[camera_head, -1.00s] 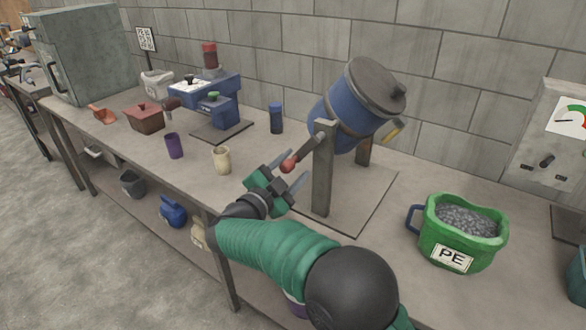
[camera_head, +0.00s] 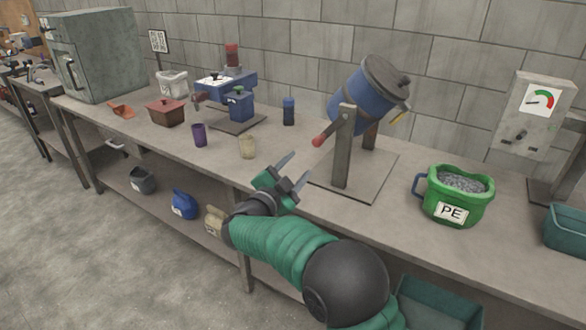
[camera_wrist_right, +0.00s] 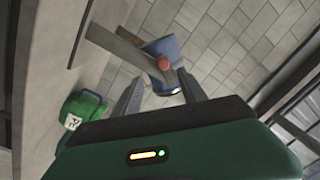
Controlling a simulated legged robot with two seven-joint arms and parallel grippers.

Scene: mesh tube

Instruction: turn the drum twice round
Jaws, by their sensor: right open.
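The blue drum (camera_head: 358,102) with a grey lid is mounted tilted on a stand with grey posts (camera_head: 344,150) on a flat base plate. A crank with a red knob (camera_head: 317,140) sticks out on the drum's left side. My right gripper (camera_head: 296,170) is open and empty, in front of and below the knob, apart from it. In the right wrist view the red knob (camera_wrist_right: 163,63) shows beyond the space between the open fingers (camera_wrist_right: 165,92), with the drum (camera_wrist_right: 168,48) behind it. My left gripper is not in view.
A green bucket of grey pellets marked PE (camera_head: 455,200) stands right of the stand. A cream cup (camera_head: 247,147), a purple cup (camera_head: 199,135) and a dark blue bottle (camera_head: 288,111) stand to the left. A gauge panel (camera_head: 535,115) is at the right.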

